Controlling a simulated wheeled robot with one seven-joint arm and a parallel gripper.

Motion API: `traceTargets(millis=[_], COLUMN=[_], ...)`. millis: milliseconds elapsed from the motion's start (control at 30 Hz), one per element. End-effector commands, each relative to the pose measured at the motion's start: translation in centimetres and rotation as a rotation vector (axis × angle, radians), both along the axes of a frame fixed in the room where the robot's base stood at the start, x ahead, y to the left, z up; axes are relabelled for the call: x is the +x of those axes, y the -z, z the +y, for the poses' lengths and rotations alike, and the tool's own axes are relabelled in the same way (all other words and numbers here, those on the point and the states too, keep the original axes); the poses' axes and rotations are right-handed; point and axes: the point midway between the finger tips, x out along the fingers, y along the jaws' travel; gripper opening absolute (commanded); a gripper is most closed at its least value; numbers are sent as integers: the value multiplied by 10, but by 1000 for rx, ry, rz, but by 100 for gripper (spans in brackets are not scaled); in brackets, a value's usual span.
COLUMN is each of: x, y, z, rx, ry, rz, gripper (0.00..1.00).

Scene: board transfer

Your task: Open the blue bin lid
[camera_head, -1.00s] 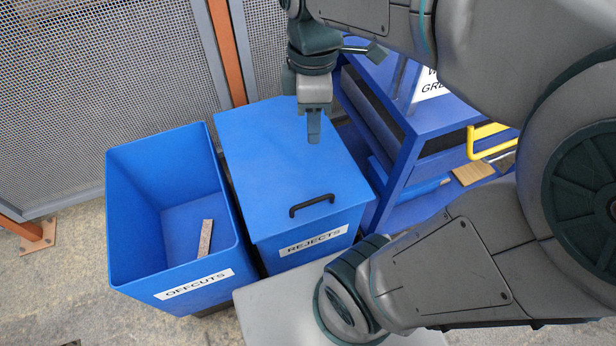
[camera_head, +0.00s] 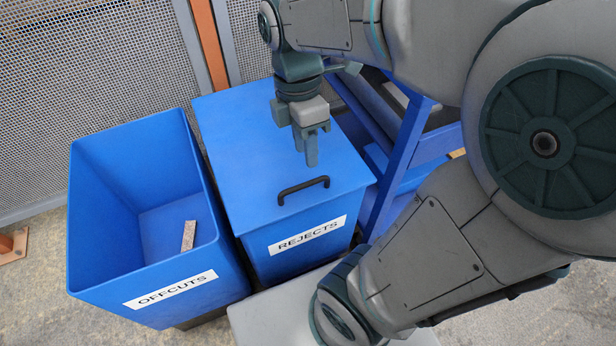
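The blue REJECTS bin (camera_head: 262,262) has a flat blue lid (camera_head: 250,150) that lies shut on it. A black bar handle (camera_head: 304,187) stands on the lid near its front edge, above the REJECTS label. My gripper (camera_head: 307,150) points down over the lid, behind the handle in the picture and apart from it. Its fingers overlap from this angle, so I cannot tell whether they are open or shut. Nothing shows between them.
An open blue OFFCUTS bin (camera_head: 95,230) stands close on the left with a small strip (camera_head: 188,235) inside. A blue rack (camera_head: 404,160) stands close on the right. A mesh fence (camera_head: 90,70) with an orange post (camera_head: 207,45) is behind.

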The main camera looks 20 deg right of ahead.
Motion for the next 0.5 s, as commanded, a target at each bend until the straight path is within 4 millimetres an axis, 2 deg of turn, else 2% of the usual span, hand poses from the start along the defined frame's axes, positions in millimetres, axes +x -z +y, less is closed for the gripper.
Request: traceTargets(millis=[33,200,333,500], x=[-3,-9,-11,-13], y=[16,46,59,66], z=[0,0,0,0], rx=[0,0,0,0], ry=[0,1,1,1], rz=[2,1,0,0], gripper=[33,33,33,33])
